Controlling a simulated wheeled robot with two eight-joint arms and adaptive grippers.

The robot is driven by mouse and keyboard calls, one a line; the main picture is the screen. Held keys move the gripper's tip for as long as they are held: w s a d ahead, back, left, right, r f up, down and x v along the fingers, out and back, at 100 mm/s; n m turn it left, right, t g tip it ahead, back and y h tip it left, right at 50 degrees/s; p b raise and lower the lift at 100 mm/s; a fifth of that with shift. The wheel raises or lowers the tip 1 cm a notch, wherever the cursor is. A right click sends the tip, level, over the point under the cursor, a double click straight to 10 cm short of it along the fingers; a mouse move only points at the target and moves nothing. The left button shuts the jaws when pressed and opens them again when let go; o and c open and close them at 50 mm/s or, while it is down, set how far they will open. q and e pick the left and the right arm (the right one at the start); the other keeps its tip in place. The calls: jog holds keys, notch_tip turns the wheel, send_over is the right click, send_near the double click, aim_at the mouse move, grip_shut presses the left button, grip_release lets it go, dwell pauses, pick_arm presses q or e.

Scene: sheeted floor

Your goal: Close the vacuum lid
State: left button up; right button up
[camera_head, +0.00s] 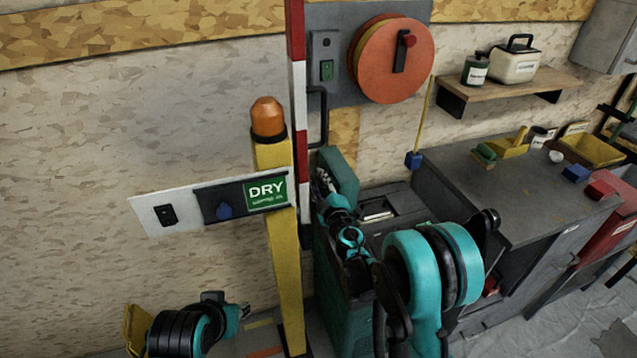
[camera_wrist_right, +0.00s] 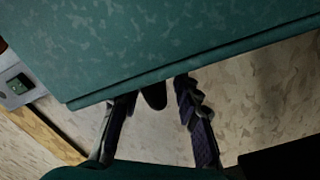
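The vacuum (camera_head: 342,305) is a teal cabinet with a dark top, standing right of the yellow post. Its teal lid (camera_head: 341,168) stands raised at the back of the cabinet. In the right wrist view the lid (camera_wrist_right: 180,45) shows as a broad teal panel across the top. My right gripper (camera_head: 322,180) is at the left side of the raised lid. In the wrist view its two fingers (camera_wrist_right: 153,92) are apart, their tips at the panel's lower edge; I cannot tell whether they touch it. My left gripper (camera_head: 243,310) is low at the left, away from the vacuum; its fingers are too small to read.
A yellow post (camera_head: 283,240) with an orange beacon (camera_head: 267,117) and a DRY sign (camera_head: 267,192) stands left of the vacuum. A grey workbench (camera_head: 500,195) with small items is to the right. An orange reel (camera_head: 396,60) hangs on the wall above.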

grip_shut()
pick_arm(q)
jog(key=shift+s, duration=0.4)
pick_arm(e)
jog(key=shift+w+d+r, duration=0.1)
jog(key=shift+d, duration=0.2)
